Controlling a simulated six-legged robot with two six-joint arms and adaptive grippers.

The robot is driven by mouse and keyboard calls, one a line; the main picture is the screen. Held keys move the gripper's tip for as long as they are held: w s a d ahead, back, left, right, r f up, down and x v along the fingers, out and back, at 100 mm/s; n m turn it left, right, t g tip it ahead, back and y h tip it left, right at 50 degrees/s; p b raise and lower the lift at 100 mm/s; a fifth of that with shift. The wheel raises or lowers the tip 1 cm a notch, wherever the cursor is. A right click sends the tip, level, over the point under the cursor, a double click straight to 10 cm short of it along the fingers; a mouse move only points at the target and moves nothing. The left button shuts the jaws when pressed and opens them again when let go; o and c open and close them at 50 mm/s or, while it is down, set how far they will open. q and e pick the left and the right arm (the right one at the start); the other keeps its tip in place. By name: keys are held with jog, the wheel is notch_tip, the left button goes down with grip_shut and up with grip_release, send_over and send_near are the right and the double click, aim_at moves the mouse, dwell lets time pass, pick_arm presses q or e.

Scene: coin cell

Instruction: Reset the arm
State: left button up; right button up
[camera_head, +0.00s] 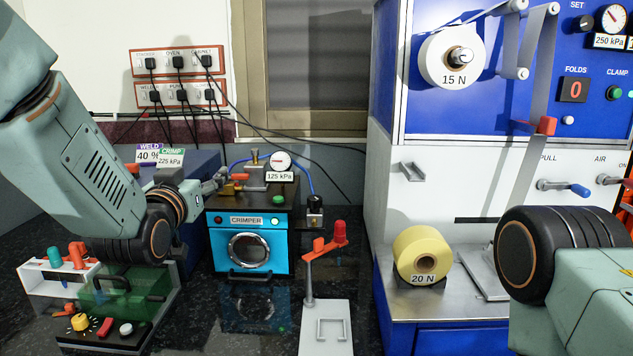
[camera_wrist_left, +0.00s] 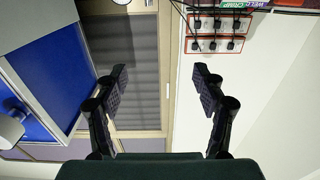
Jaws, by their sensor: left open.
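My left arm comes in from the left in the head view.
A blue and white machine (camera_head: 400,168) with a yellow 20 N roll (camera_head: 433,250) stands at right. A red-topped stand (camera_head: 310,280) is front centre. A green-covered box (camera_head: 140,290) lies below my left arm. Power strips (camera_head: 178,61) with cables hang on the wall.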

pick_arm(q)
jog(key=s+f+g+b, duration=0.1)
jog(key=s+f, duration=0.3)
jog(key=f, duration=0.5)
jog(key=s+a+f+g+b, duration=0.1)
jog(key=s+f+g, duration=0.3)
jog(key=f, duration=0.6)
jog(key=s+f+g+b, duration=0.1)
jog(key=s+f+g, duration=0.2)
jog(key=f, duration=0.7)
jog(key=shift+s+a+f, duration=0.1)
jog(key=shift+s+a, duration=0.05)
jog(key=shift+s, duration=0.9)
jog(key=s+f+g+b, duration=0.3)
jog(key=s+f+g, duration=0.2)
jog(key=s+f, duration=0.8)
jog(key=s+f+g+b, duration=0.4)
jog(key=s+f, duration=0.9)
jog(key=s, duration=0.7)
jog(key=shift+s+f+n+g, duration=0.3)
jog(key=shift+g, duration=0.2)
